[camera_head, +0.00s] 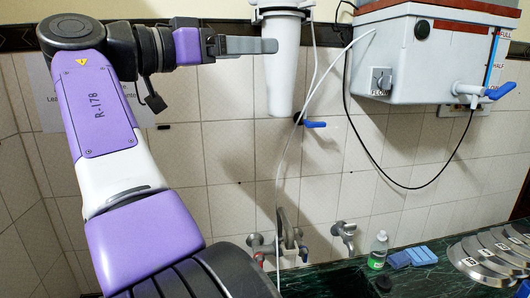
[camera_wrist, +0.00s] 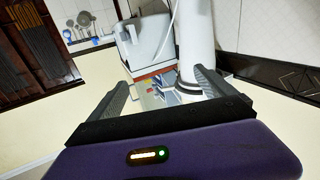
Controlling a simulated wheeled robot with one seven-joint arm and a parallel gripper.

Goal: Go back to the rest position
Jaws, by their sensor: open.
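My gripper (camera_head: 268,46) is raised at the upper middle of the head view, its fingers pointing right. In the wrist view its two fingers (camera_wrist: 163,88) are spread apart with nothing held between them. In the head view a finger overlaps the white cylindrical filter housing (camera_head: 284,75) on the wall. The housing also shows in the wrist view (camera_wrist: 195,40), just beyond the right finger; I cannot tell whether they touch. The white purifier box (camera_head: 400,62), with its blue-handled tap, hangs to the right. It also shows in the wrist view (camera_wrist: 143,42).
A white tube (camera_head: 305,110) and a black cable (camera_head: 372,155) hang in front of the tiled wall. Below are wall taps (camera_head: 343,232), a soap bottle (camera_head: 378,250), blue sponges (camera_head: 420,256) and a plate rack (camera_head: 492,252) on the dark green counter (camera_head: 440,280).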

